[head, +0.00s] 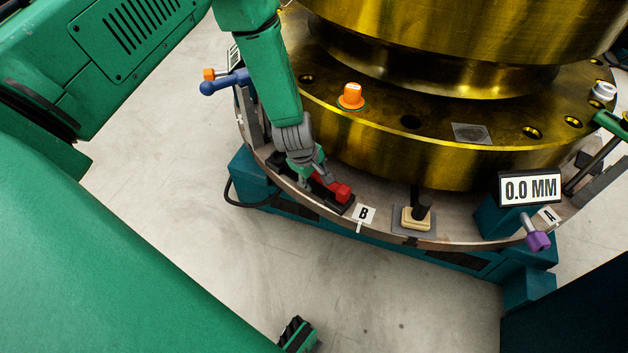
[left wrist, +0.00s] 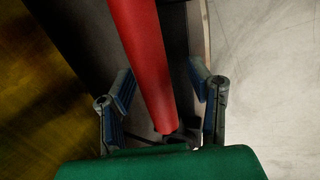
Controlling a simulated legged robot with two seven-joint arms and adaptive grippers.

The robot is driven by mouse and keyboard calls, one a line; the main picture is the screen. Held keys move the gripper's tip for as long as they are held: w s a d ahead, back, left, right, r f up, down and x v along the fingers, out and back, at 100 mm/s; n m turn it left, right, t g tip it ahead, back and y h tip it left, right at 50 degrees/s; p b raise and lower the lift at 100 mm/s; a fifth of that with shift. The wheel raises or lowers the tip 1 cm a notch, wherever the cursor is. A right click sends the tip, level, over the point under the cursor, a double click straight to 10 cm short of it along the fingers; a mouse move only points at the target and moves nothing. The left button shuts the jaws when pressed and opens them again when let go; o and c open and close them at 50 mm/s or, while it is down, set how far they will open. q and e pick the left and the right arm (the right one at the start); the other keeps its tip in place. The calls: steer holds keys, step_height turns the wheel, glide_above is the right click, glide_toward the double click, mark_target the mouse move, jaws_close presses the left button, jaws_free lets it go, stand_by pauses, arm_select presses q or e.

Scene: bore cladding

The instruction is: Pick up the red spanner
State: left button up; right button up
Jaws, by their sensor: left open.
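The red spanner (head: 339,189) lies in a dark holder (head: 326,203) on the curved rim ledge, left of the label B. In the left wrist view the red spanner (left wrist: 145,55) runs between the two fingers of my left gripper (left wrist: 160,88). The fingers are spread, with a visible gap on each side of it. Its lower end meets a dark piece near the palm. My right gripper is not in view.
A large brass flange (head: 420,150) stands close behind the ledge. An orange knob (head: 351,96) sits on it. A blue-handled part (head: 225,82) is to the left, and a black-topped block (head: 417,215) is right of label B (head: 363,214). Grey floor is clear in front.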

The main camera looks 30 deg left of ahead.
mark_target(317, 172)
arm_select(q)
steer(key=shift+d+r, duration=0.2)
steer(key=shift+d, duration=0.15)
steer(key=shift+d+r, duration=0.2)
steer(key=shift+d, duration=0.3)
jaws_close()
steer(key=shift+a+f, duration=0.1)
steer(key=shift+a, duration=0.4)
steer(key=shift+a+r+p, duration=0.1)
steer(key=shift+r+p, duration=0.25)
steer(key=r+p, duration=0.1)
steer(key=r, duration=0.2)
steer(key=r+p, duration=0.1)
steer(key=r, duration=0.2)
steer(key=r+p, duration=0.1)
steer(key=r, duration=0.2)
steer(key=shift+d+p, duration=0.4)
steer(key=shift+a+r, duration=0.1)
steer(key=shift+r, duration=0.05)
steer(key=shift+a, duration=0.2)
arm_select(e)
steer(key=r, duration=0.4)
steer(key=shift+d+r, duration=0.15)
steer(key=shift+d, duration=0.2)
